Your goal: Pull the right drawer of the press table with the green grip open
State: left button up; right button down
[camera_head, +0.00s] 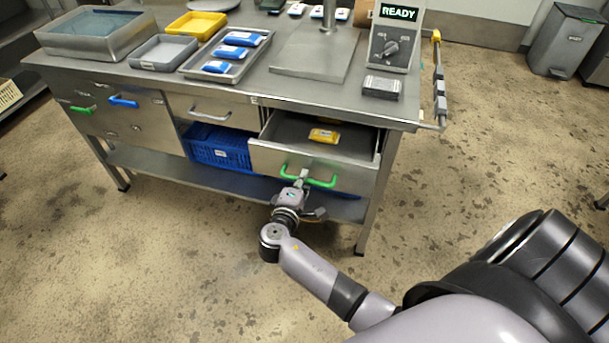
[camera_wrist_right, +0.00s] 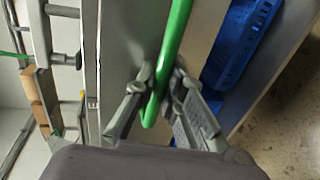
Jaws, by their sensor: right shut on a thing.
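The press table (camera_head: 345,103) is a steel table. Its right drawer (camera_head: 325,160) stands pulled out, with a yellow packet (camera_head: 324,136) lying inside. The green grip (camera_head: 322,182) is a bar on that drawer's front. My right gripper (camera_head: 300,181) is shut on the green grip, left of its middle. In the right wrist view the two fingers (camera_wrist_right: 158,92) lie on either side of the green bar (camera_wrist_right: 175,50). How far the drawer can still slide is not visible. My left gripper is not in view.
The tabletop holds a grey tray (camera_head: 187,73) with blue packets and a control box (camera_head: 397,35) reading READY. A grey bin (camera_head: 562,40) stands at the back right. The floor before the table is clear.

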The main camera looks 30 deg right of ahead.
jog(key=f+v, duration=0.2)
jog(key=v, duration=0.7)
jog(key=shift+s+a, duration=0.15)
jog(key=c, duration=1.6)
grip_release()
jog(key=shift+c, duration=0.2)
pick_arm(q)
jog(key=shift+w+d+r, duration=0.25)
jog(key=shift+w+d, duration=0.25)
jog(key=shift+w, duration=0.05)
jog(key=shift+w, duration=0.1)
pick_arm(e)
jog(key=v, duration=0.7)
jog(key=shift+a, duration=0.3)
jog(key=shift+s, duration=0.15)
